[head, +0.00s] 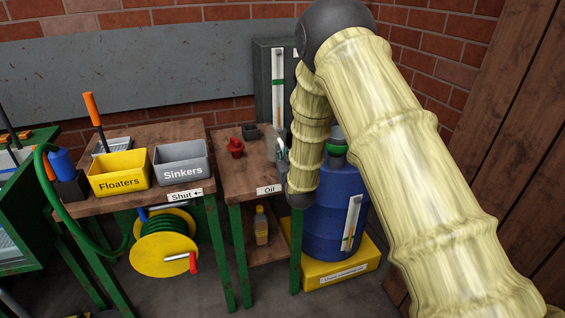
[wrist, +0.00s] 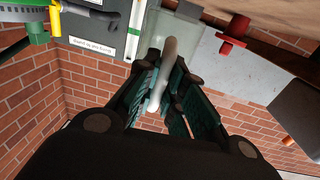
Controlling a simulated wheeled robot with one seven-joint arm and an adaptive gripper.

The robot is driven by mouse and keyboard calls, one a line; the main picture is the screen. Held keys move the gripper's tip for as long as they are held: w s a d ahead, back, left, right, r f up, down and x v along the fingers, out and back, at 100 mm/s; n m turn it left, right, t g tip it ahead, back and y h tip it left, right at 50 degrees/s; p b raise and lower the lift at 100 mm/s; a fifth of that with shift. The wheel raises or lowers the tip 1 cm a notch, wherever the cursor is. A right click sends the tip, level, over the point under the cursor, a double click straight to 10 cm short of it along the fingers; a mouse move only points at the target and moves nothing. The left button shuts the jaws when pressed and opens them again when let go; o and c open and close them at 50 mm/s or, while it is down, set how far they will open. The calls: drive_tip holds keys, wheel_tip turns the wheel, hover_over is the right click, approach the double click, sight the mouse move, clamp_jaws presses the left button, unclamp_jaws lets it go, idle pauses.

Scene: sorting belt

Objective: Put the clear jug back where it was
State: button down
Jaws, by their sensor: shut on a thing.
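The clear jug (wrist: 196,40) is at the top middle of the wrist view, with its pale handle (wrist: 171,65) between my fingers. My gripper (wrist: 168,95) is shut on the jug at this handle. In the head view a small part of the jug (head: 271,143) shows over the right part of the small wooden table (head: 250,178), beside my forearm. My forearm hides most of the jug and gripper there. I cannot tell whether the jug's base touches the table.
A red knob-like piece (head: 235,149) and a small dark box (head: 250,132) are on the table. The blue drum (head: 325,225) stands at its right, a tall grey gauge cabinet (head: 263,75) behind. The yellow Floaters bin (head: 119,182) and grey Sinkers bin (head: 182,172) stand left.

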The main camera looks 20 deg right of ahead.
drive_tip(key=shift+w, duration=0.15)
drive_tip(key=shift+f, duration=1.75)
drive_tip(key=shift+f, duration=0.15)
drive_tip(key=c, duration=1.5)
unclamp_jaws()
